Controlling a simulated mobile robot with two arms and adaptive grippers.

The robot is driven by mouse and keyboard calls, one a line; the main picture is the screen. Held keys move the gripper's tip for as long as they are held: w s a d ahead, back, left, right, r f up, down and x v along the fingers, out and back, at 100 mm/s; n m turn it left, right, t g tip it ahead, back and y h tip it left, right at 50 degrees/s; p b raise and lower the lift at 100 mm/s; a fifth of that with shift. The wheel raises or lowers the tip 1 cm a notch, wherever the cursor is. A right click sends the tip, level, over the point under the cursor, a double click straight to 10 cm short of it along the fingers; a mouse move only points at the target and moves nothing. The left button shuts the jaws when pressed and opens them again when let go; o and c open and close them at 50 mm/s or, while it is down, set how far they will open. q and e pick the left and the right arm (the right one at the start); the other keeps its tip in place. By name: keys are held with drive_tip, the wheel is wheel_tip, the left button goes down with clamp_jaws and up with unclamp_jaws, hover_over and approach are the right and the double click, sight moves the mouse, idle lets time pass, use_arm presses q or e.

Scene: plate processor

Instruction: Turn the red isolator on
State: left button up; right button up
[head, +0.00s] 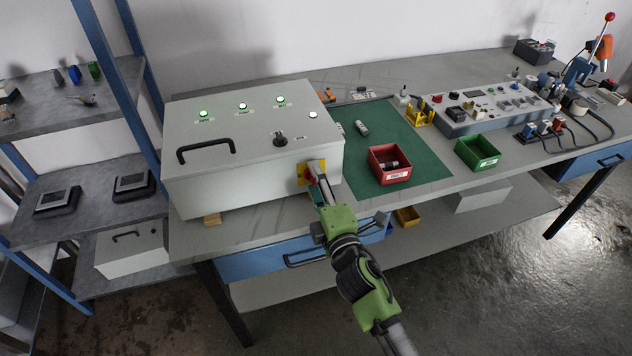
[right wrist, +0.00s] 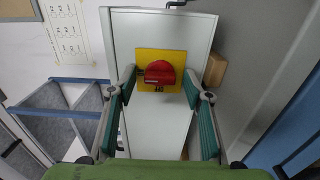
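The red isolator (right wrist: 160,74) is a red rotary knob on a yellow plate (right wrist: 147,55), on the side face of the grey control box. In the head view the yellow plate (head: 303,174) shows at the box's right end, and the knob is mostly hidden behind my gripper. My right gripper (head: 314,172) is at the isolator. In the right wrist view its two fingers (right wrist: 161,88) stand apart on either side of the knob, with a visible gap to it. My left gripper is not in view.
The grey control box (head: 240,165) has several green lights, a black handle and a selector knob on its lid. A blue-framed shelf (head: 70,180) stands left.

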drive_tip(key=v, duration=1.2)
idle(0.5)
drive_tip(key=s+d+f+m+g+h, duration=0.1)
drive_tip(key=s+d+f+m+g, duration=0.2)
drive_tip(key=f, duration=0.9)
drive_tip(key=s+d+f+m+g+h, duration=0.1)
drive_tip(key=s+d+f+m+g, duration=0.2)
drive_tip(key=f, duration=0.9)
drive_tip(key=s+d+f+m+g+h, duration=0.1)
drive_tip(key=s+d+f+m+g, duration=0.2)
drive_tip(key=f, duration=1)
drive_tip(key=s+d+f+m+g+h, duration=0.1)
drive_tip(key=s+d+f+m+g, duration=0.1)
drive_tip(key=s+f, duration=0.4)
drive_tip(key=s+d+f+m+g, duration=0.2)
drive_tip(key=s+d+f+m, duration=0.2)
drive_tip(key=s, duration=1.2)
drive_tip(key=s+d+f+m+g+h, duration=0.1)
drive_tip(key=s+d+f+m+g, duration=0.2)
drive_tip(key=s+f, duration=0.6)
drive_tip(key=shift+s+d+f+m+h, duration=0.15)
drive_tip(key=shift+s+d+m+h, duration=0.25)
drive_tip(key=shift+s+d, duration=0.5)
